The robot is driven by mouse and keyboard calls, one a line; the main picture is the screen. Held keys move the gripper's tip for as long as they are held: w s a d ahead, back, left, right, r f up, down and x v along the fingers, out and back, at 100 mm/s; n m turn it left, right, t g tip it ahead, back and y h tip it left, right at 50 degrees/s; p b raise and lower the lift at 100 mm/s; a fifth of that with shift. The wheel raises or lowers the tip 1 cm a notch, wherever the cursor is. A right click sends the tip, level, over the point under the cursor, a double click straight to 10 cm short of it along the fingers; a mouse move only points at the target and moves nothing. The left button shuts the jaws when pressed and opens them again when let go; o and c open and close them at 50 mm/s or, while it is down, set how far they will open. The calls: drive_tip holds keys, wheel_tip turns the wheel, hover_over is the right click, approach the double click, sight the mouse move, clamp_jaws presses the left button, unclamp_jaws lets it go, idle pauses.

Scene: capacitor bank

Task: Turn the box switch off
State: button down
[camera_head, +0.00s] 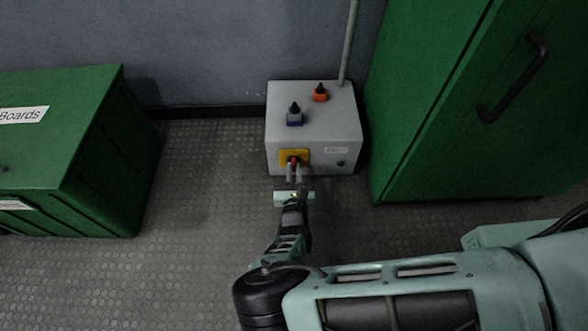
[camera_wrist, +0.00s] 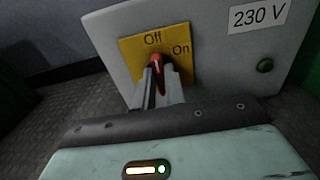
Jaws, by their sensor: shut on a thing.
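The box switch (camera_head: 294,158) is a red handle on a yellow plate, on the front of a grey box (camera_head: 340,115). In the wrist view the red handle (camera_wrist: 156,60) stands about upright, its top just under the word "Off"; the word "On" is to its upper right on the yellow plate (camera_wrist: 130,52). My gripper (camera_head: 293,172) is in front of the box, with its fingers at the plate. In the wrist view my gripper (camera_wrist: 159,78) is shut on the red handle, one finger on each side.
A tall green cabinet (camera_head: 440,120) stands close on the right, a low green cabinet (camera_head: 90,140) at left. Floor between is clear.

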drive_tip(key=shift+f, duration=0.1)
idle(0.3)
drive_tip(key=c, duration=1.5)
unclamp_jaws()
drive_tip(key=shift+o, duration=0.2)
drive_tip(key=shift+s, duration=0.1)
